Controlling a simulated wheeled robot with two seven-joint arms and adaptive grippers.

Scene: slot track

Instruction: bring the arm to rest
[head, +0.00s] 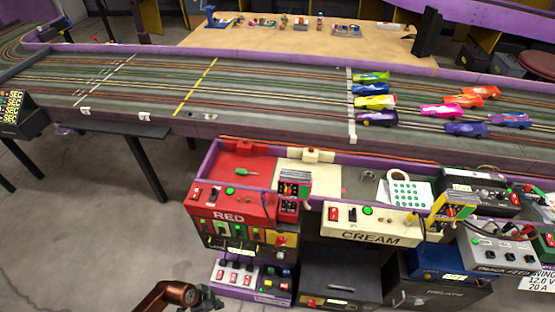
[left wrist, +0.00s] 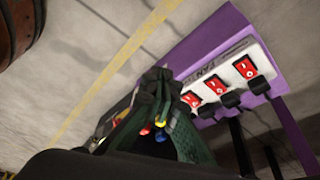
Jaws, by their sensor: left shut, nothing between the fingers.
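My left gripper (head: 208,299) shows at the bottom edge of the head view, dark and partly cut off, at the end of my copper-coloured arm. It is left of and below the purple switch box (head: 240,295), apart from the red station. In the left wrist view the left gripper (left wrist: 158,77) has its dark fingers together, with nothing held. Behind it the white panel with red rocker switches (left wrist: 218,87) is fixed on a purple surface. My right gripper is not in view.
The slot track (head: 270,93) crosses the back, with several toy cars, such as a pink one (head: 441,110), at its right. The red box (head: 228,205) and cream box (head: 370,222) stand in front. Open concrete floor (head: 90,230) lies at the left.

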